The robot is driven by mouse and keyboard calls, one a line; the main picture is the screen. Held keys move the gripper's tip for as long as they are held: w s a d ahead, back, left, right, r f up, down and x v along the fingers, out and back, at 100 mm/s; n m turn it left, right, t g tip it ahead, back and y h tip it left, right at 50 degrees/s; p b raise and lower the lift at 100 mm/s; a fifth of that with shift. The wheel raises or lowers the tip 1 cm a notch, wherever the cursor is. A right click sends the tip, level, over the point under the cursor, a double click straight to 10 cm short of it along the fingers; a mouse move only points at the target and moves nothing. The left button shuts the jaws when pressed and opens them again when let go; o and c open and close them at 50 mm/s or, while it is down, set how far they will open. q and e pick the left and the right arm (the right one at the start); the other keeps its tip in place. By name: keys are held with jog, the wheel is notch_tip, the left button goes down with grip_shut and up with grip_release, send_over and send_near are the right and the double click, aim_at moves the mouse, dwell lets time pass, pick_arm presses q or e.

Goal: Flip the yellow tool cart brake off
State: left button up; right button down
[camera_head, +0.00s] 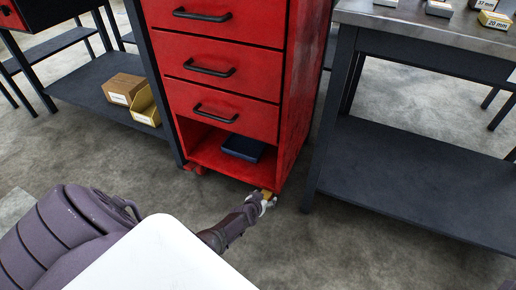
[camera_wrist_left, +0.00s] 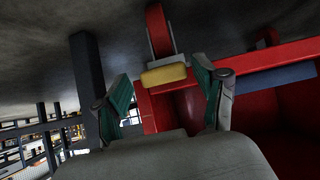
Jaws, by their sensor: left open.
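The red tool cart (camera_head: 222,118) stands between two dark workbenches in the head view. Its yellow brake pedal (camera_head: 267,193) shows small and partly covered at the lower right corner, by a caster. In the left wrist view the yellow brake (camera_wrist_left: 164,75) sits on a red caster bracket (camera_wrist_left: 157,30). My left gripper (camera_head: 265,203) is low, just above the floor at that corner. In the left wrist view its fingers (camera_wrist_left: 163,82) are open, one on each side of the brake, with visible gaps. Contact cannot be told. My right gripper is not in view.
A dark blue box (camera_head: 243,148) lies in the cart's open bottom compartment. The right workbench's lower shelf (camera_head: 420,180) and leg stand close to the cart's right side. Cardboard and yellow boxes (camera_head: 126,90) sit on the left bench's shelf. The floor in front is clear.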

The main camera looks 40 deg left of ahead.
pick_arm(q)
jog(key=shift+s+d+r, duration=0.15)
jog(key=shift+d, duration=0.2)
jog(key=a+v, duration=0.1)
jog(key=v, duration=1)
jog(key=shift+s, duration=0.25)
